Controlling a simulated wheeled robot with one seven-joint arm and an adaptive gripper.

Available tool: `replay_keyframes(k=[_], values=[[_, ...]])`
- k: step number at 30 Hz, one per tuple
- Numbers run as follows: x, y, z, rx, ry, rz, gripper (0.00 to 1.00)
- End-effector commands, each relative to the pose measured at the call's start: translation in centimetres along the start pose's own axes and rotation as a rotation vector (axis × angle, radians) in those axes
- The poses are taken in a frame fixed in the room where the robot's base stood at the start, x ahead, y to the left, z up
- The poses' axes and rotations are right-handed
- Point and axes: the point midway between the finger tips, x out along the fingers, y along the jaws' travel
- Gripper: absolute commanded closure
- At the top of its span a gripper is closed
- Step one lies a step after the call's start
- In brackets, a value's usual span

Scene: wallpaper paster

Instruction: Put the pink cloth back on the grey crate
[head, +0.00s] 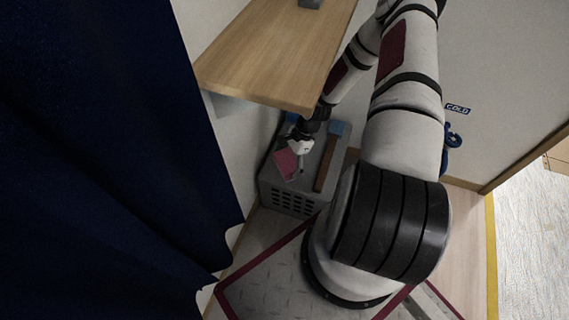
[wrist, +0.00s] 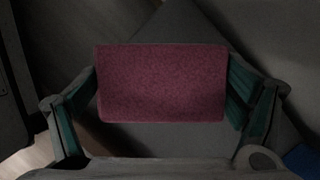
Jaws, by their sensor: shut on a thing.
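The pink cloth (head: 286,164) is held in my gripper (head: 300,158), over the top of the grey crate (head: 290,201) in the head view. In the wrist view the cloth (wrist: 162,84) is a flat dark-pink rectangle spanning the space between the two fingers, and my gripper is shut on it. Grey surface shows below and behind it. I cannot tell whether the cloth touches the crate top. My arm and the shelf hide part of the crate.
A wooden shelf (head: 275,55) overhangs behind and above the crate. A dark blue curtain (head: 90,160) fills the left. A blue object (wrist: 303,160) shows at the wrist view's lower right.

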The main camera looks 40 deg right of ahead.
Motion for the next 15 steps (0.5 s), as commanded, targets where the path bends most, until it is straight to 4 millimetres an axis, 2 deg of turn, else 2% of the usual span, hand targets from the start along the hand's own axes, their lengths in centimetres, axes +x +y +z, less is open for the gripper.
replay_keyframes(k=[3, 9, 15], values=[[0.2, -1.6, -0.3, 0.002, 0.0, -0.002, 0.38], [0.1, -3.1, -0.6, 0.0, 0.0, -0.002, 0.38], [3.0, -2.9, -1.6, 0.001, -0.002, 0.0, 0.38]])
